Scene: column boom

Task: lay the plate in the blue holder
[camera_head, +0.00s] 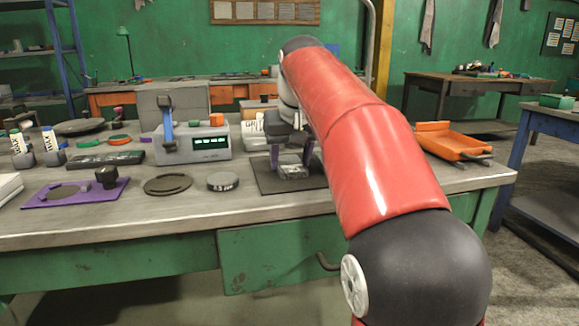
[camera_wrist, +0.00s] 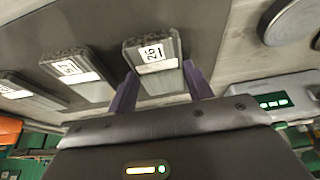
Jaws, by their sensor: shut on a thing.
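My gripper (camera_head: 291,158) is low over a dark mat on the workbench. In the wrist view its two purple fingers (camera_wrist: 164,88) stand on either side of a grey, block-like plate (camera_wrist: 158,80) with a white numbered label, and it is shut on that plate. The plate also shows in the head view (camera_head: 293,172), at or just above the mat; I cannot tell if it touches. An upright blue piece (camera_head: 167,130) with a dark top stands at the grey display device; I cannot tell whether it is the blue holder.
Two similar labelled grey blocks (camera_wrist: 78,72) (camera_wrist: 32,93) lie beside the held one. The dark mat (camera_head: 268,184) is under my gripper. Left are the display device (camera_head: 205,156), a round dark disc (camera_head: 167,184) and a purple tray (camera_head: 55,196). An orange tray (camera_head: 452,146) is right.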

